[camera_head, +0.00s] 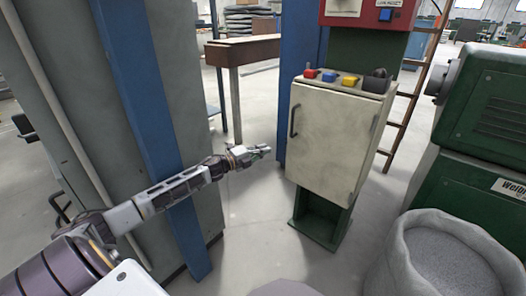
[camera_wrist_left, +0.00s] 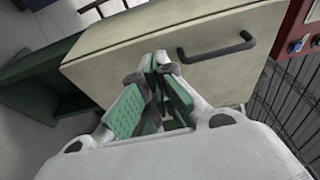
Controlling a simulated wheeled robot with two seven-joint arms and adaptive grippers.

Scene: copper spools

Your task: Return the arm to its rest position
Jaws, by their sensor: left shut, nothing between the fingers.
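My left arm reaches in from the lower left in the head view, and its gripper (camera_head: 262,150) is stretched out just left of a cream control cabinet (camera_head: 335,145). In the left wrist view the left gripper (camera_wrist_left: 158,60) has its green-padded fingers together at the tips, with nothing between them. The cabinet's cream door (camera_wrist_left: 210,60) fills the view behind the fingertips, with its dark handle (camera_wrist_left: 218,47) to the right of them. The fingers do not hold the handle. My right gripper does not show in either view.
Red, blue and yellow buttons (camera_head: 329,77) sit on the cabinet's top. A blue post (camera_head: 150,110) and grey panel stand close beside my left arm. A green machine (camera_head: 478,130) and a sack of grey granules (camera_head: 445,260) are at the right. Open floor (camera_head: 250,215) lies before the cabinet.

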